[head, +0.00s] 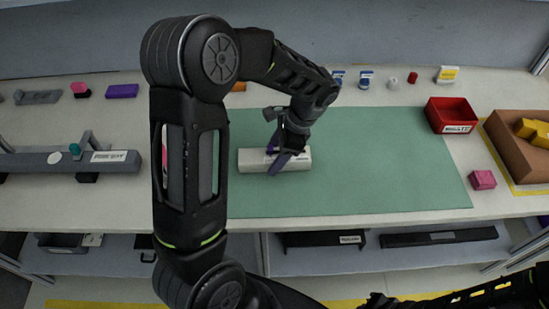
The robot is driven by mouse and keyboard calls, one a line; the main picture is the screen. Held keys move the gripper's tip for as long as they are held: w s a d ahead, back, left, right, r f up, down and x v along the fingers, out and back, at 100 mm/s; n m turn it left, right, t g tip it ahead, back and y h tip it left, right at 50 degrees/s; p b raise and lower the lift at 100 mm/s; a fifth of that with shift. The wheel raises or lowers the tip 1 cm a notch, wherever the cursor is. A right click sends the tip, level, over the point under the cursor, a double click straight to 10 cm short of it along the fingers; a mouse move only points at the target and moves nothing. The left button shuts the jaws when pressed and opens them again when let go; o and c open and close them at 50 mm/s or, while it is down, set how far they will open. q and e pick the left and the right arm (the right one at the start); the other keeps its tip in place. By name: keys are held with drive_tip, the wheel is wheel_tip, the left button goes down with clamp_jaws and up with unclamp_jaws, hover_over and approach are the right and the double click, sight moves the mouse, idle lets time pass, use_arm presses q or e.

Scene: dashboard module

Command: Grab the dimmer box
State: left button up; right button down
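A long pale beige box (251,161) with a white label lies on the green mat; it may be the dimmer box, but I cannot read its label.
The green mat (400,160) is clear to the right. A red bin (450,114), a pink block (482,180) and a brown tray (510,150) with yellow parts stand right. A grey bar-shaped module (35,161) lies left. Small items, including a purple block (121,91), line the back.

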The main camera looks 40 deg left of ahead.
sight(275, 155)
use_arm(q)
drive_tip(key=c, duration=1.2)
drive_tip(key=shift+c, duration=0.2)
wheel_tip(275, 155, up, 10)
drive_tip(key=shift+r+b, duration=0.1)
drive_tip(key=shift+b, duration=0.2)
